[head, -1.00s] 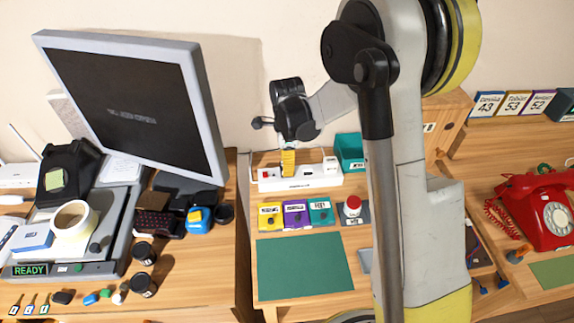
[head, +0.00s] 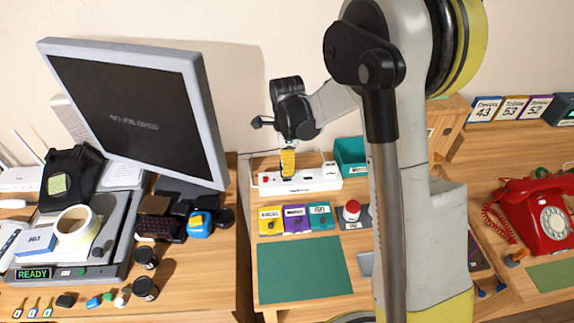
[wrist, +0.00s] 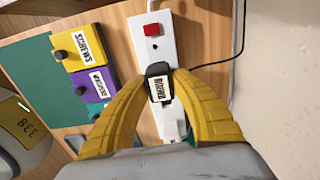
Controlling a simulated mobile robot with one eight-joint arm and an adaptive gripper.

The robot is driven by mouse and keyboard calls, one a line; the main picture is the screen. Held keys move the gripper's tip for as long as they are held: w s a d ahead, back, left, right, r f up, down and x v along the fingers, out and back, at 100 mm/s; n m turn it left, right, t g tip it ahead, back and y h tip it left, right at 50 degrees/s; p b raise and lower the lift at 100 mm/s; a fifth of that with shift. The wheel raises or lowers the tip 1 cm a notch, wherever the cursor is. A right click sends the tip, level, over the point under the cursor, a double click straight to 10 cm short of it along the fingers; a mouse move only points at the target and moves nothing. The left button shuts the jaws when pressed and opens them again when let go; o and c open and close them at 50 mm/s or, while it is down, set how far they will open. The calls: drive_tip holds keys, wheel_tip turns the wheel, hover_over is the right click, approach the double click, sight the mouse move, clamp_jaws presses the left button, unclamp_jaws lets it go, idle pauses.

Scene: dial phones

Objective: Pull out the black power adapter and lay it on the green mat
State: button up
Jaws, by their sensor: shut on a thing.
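My gripper (wrist: 158,80) has its yellow fingers closed on the black power adapter (wrist: 158,88), which carries a white label. The adapter is over the white power strip (wrist: 152,48); I cannot tell whether it is fully seated in its socket. In the head view my gripper (head: 288,174) points down at the strip (head: 325,181), and the fingers mostly hide the adapter. The green mat (head: 304,272) lies flat and bare on the table in front of the strip. Part of the mat (wrist: 30,80) shows at left in the wrist view.
Yellow (head: 270,220), purple (head: 296,219) and teal (head: 320,216) labelled boxes stand between strip and mat. A red button (head: 352,210) is right of them. A white plug (wrist: 170,128) sits farther along the strip. A cable (wrist: 225,60) runs beside it. A teal bin (head: 350,158) is behind.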

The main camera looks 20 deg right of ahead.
drive_tip(key=shift+r+p, duration=1.3)
drive_tip(key=shift+r, duration=0.75)
